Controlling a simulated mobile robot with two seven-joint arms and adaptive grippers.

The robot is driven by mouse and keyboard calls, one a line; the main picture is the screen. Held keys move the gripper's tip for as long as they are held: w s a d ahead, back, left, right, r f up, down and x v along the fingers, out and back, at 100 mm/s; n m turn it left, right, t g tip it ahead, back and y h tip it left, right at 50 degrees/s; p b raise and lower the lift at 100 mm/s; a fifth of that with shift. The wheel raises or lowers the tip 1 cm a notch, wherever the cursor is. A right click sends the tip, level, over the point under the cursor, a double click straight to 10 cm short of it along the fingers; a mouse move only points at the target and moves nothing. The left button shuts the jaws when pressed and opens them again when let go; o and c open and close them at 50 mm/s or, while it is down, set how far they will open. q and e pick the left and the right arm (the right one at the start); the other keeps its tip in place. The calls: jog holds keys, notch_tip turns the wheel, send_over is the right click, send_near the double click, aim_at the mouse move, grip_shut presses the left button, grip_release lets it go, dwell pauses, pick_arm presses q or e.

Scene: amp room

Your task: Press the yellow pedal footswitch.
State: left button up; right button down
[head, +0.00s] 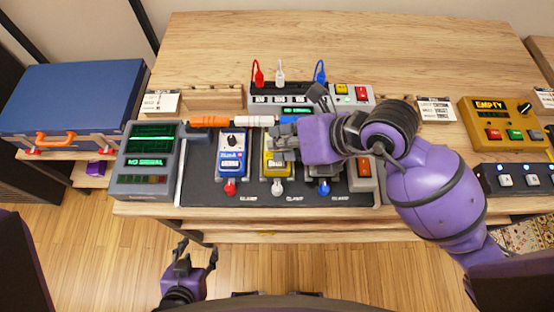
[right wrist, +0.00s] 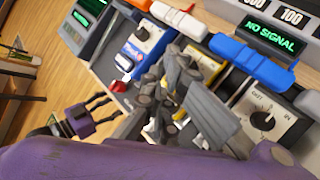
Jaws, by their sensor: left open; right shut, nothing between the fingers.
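The yellow pedal (head: 267,166) sits on the black pedalboard, in the middle of the head view, just right of the blue pedal (head: 232,150). My right gripper (head: 280,142) is shut and empty. It appears over the yellow pedal and hides its right part and footswitch area; I cannot tell whether it touches. In the right wrist view my right gripper (right wrist: 168,92) covers most of the yellow pedal. My left gripper (head: 197,250) is open and empty, low in front of the table. It also shows in the right wrist view (right wrist: 98,108).
A grey signal monitor (head: 147,160) stands left of the pedalboard (head: 200,198). Orange, white and blue bars lie behind the pedals. A third pedal is partly hidden under my right arm. A blue case (head: 75,100) is at far left, a yellow box (head: 495,122) at right. The rear tabletop is clear.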

pick_arm(q)
jog(key=shift+s+f, duration=0.15)
jog(key=shift+f, duration=0.05)
dwell(0.7)
pick_arm(e)
jog(key=shift+f, duration=0.4)
pick_arm(q)
jog(key=shift+s+f, duration=0.25)
pick_arm(e)
jog(key=shift+f, duration=0.55)
dwell(0.6)
pick_arm(q)
jog(key=shift+w, duration=0.1)
jog(key=shift+w+r+p, duration=0.3)
jog(key=shift+w+r, duration=0.15)
jog(key=shift+r, duration=0.2)
jog(key=shift+w+r+p, duration=0.25)
jog(key=shift+w+r, duration=0.15)
jog(key=shift+r, duration=0.2)
pick_arm(e)
jog(key=shift+r, duration=0.95)
